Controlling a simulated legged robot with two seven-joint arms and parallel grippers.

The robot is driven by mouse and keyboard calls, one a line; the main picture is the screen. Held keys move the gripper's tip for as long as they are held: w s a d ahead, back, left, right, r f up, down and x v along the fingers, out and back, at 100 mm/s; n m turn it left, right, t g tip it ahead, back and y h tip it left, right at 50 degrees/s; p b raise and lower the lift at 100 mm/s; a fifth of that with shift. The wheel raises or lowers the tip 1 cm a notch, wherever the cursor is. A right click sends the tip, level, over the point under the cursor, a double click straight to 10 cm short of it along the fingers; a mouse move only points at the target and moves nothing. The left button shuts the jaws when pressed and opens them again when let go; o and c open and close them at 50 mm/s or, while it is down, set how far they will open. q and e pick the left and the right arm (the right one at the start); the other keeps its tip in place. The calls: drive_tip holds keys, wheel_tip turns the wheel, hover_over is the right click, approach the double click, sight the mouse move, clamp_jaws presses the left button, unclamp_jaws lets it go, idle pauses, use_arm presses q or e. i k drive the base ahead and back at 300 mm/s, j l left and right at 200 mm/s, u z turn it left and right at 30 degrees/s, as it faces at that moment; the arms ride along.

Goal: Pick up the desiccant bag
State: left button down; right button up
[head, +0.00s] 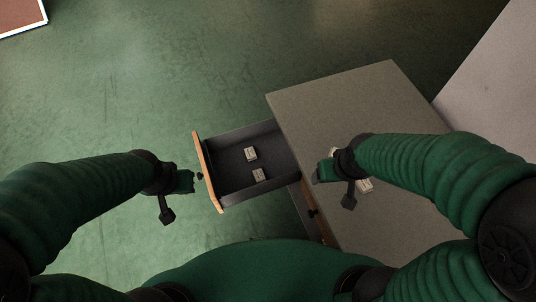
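Two small whitish bags with dark print lie in the open drawer: one bag (250,154) near its middle, the other bag (259,174) nearer its front side wall. Another small pale item (365,186) lies on the cabinet top, partly hidden by my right gripper (337,186). A further pale patch (334,151) shows behind that gripper; I cannot tell what it is. The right gripper is over the cabinet top's left edge, its fingers apart and empty. My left gripper (178,198) is just left of the drawer front, near its knob, fingers apart and empty.
The dark drawer (231,142) stands pulled out leftward from the grey-topped cabinet (345,95), its wooden front (207,172) facing left. Another knob (312,212) shows below the top. A pale surface (495,75) lies at the right.

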sight(250, 153)
drive_tip(key=i+j, duration=0.35)
drive_tip(key=j, duration=0.25)
drive_tip(key=i+j+z, duration=0.15)
drive_tip(key=z, duration=0.25)
drive_tip(key=j+z, duration=0.35)
drive_tip(key=i+j+z, duration=0.1)
drive_tip(key=j+z, duration=0.5)
drive_tip(key=z, duration=0.95)
